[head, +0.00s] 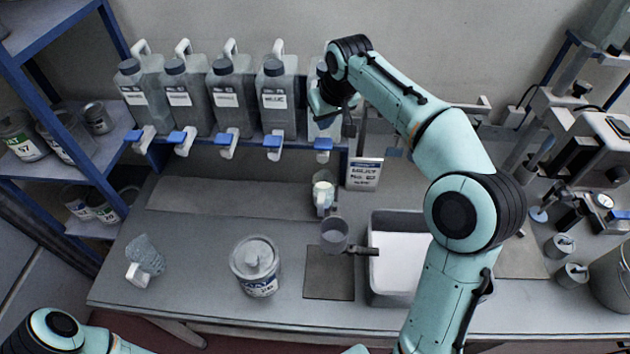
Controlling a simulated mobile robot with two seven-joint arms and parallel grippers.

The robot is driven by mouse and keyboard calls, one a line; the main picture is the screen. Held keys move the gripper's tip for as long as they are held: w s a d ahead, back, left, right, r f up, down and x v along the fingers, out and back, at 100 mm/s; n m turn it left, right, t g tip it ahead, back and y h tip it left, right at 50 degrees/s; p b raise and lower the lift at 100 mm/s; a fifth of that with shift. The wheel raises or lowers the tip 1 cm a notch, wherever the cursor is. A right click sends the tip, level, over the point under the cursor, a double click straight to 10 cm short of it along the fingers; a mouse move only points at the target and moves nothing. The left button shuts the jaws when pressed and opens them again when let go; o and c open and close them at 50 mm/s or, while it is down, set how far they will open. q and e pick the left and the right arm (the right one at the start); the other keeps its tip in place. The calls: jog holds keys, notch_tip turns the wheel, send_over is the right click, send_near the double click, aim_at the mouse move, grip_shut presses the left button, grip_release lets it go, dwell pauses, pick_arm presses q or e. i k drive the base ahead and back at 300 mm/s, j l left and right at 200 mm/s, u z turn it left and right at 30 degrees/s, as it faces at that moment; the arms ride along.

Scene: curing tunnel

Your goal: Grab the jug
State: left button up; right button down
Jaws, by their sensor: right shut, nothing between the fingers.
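I cannot tell for sure which vessel is the jug. A small translucent jug (147,253) with a white handle stands tilted-looking at the left of the bench. A pale cup-like vessel with a handle (322,188) stands at the bench's middle, below the rack taps. My right gripper (326,106) is up at the rack's right end, in front of the last canister (317,130), which it partly hides. It is shut and empty, well away from both vessels. Of my left arm only links show at the bottom left; its gripper is out of view.
Several grey canisters (233,97) with blue-handled taps line the rack. A lidded tin (257,265), a grey scoop-like cup (335,236), a dark mat (329,286), a white-bottomed tray (384,298) and a sign (363,174) are on the bench. Equipment crowds the right.

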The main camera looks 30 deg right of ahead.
aim_at(324, 182)
jog(key=k, duration=1.5)
